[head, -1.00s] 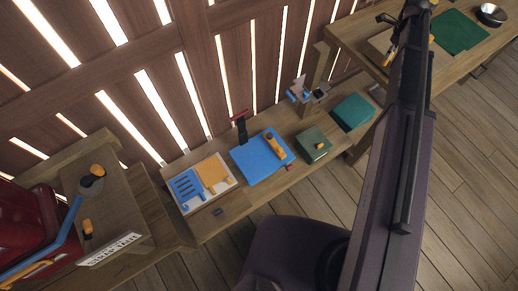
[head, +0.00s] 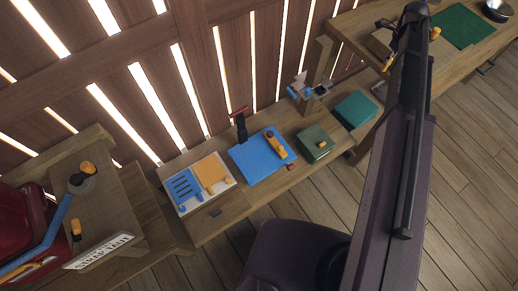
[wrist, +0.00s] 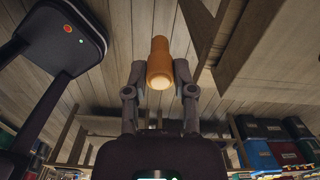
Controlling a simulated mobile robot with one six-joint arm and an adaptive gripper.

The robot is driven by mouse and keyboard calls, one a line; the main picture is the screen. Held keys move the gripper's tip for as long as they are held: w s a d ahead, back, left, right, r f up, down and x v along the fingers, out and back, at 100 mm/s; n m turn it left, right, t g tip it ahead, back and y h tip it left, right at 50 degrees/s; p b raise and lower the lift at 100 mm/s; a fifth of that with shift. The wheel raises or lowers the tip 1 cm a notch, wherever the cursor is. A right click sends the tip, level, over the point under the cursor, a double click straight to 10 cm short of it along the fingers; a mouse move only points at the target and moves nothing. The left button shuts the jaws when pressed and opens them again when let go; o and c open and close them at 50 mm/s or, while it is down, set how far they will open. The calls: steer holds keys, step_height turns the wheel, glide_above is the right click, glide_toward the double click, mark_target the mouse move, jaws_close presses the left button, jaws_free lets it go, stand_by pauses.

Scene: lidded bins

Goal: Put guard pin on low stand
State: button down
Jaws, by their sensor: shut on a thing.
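An orange pin (wrist: 160,64) with a pale end is held between the two fingers of my gripper (wrist: 160,80) in the wrist view. The fingers are shut on its sides, and it is clear of any surface there. In the head view my arm rises at the right, and a small orange piece (head: 388,66) shows by its upper end; I cannot tell if it is the held pin. A low wooden stand (head: 115,215) with a white sign is at the left. It bears a dark round piece with an orange part (head: 86,168) and another orange piece (head: 76,228).
The middle bench carries a blue-and-orange tray (head: 184,187), a blue board (head: 258,160), a green box (head: 314,143) and a teal box (head: 356,109). A table at upper right holds a green mat (head: 464,27) and a metal bowl (head: 497,10). A red object (head: 22,225) stands far left.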

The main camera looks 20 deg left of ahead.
steer(key=s+f+m+b, duration=0.1)
steer(key=s+f+b, duration=0.3)
steer(key=f+b, duration=1.4)
steer(key=s+d+f+m+b, duration=0.1)
steer(key=s+f+b, duration=0.3)
steer(key=f+b, duration=1.4)
steer(key=s+d+f+m+b, duration=0.1)
steer(key=s+f+b, duration=0.3)
steer(key=f+b, duration=1.3)
step_height(320, 180, down, 2)
steer(key=shift+f+m+b, duration=0.1)
steer(key=shift+m+b, duration=0.3)
steer(key=shift+m, duration=0.1)
steer(key=shift+w+d, duration=0.1)
steer(key=w+a, duration=0.1)
steer(key=w, duration=0.4)
steer(key=w+a+f+b, duration=0.1)
steer(key=w, duration=0.4)
steer(key=w+a, duration=0.1)
steer(key=w, duration=0.4)
steer(key=shift+w+a+f, duration=0.2)
steer(key=shift+w+a, duration=0.05)
steer(key=shift+a, duration=0.1)
steer(key=shift+f+b, duration=0.15)
steer(key=shift+b, duration=0.2)
steer(key=shift+f+b, duration=1.6)
steer(key=shift+b, duration=0.05)
steer(key=shift+f, duration=0.15)
steer(key=shift+c, duration=2.2)
jaws_free()
